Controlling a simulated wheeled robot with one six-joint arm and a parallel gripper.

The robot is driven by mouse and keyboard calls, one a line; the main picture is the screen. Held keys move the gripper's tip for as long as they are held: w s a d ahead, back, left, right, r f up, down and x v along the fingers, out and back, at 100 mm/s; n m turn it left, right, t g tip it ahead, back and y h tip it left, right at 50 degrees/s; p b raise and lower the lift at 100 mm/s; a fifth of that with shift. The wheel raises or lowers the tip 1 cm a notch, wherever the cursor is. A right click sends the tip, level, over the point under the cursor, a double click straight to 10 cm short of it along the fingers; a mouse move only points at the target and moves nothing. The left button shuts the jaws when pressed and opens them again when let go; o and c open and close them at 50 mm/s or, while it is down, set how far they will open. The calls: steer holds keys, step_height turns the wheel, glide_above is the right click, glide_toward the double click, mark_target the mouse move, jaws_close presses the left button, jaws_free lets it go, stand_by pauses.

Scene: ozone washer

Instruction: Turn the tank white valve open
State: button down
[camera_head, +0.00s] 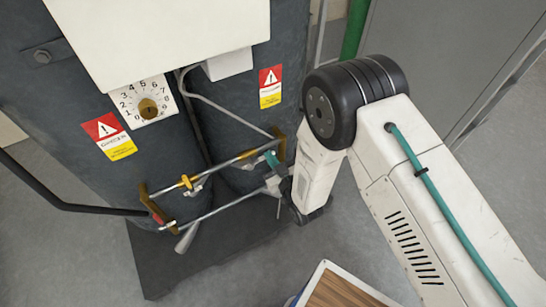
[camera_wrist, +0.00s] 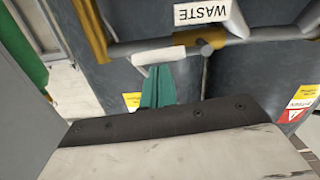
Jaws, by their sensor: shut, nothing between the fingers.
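My gripper (camera_head: 270,159) is at the right end of the pipe frame on the front of the dark tanks. Its teal fingers are together, with nothing between them. In the wrist view the fingertips (camera_wrist: 157,72) are just below a white valve handle (camera_wrist: 160,56). The handle lies roughly crosswise in that picture, beside a brass fitting (camera_wrist: 207,47) on the pipe. I cannot tell whether the fingertips touch the handle. In the head view my gripper and wrist partly hide this spot.
A white WASTE label (camera_wrist: 202,12) shows upside down near the handle. The pipe frame has brass brackets (camera_head: 155,207) and another pale lever (camera_head: 187,237) at lower left. A dial (camera_head: 143,101) sits on the left tank (camera_head: 60,92). A wood-topped box (camera_head: 340,290) stands at the bottom.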

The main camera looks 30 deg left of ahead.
stand_by(0.4)
steer(key=s+d+r, duration=0.4)
steer(key=s+d, duration=0.1)
steer(key=d, duration=0.4)
steer(key=shift+d+r, duration=0.2)
steer(key=shift+d, duration=0.1)
steer(key=shift+f, duration=0.1)
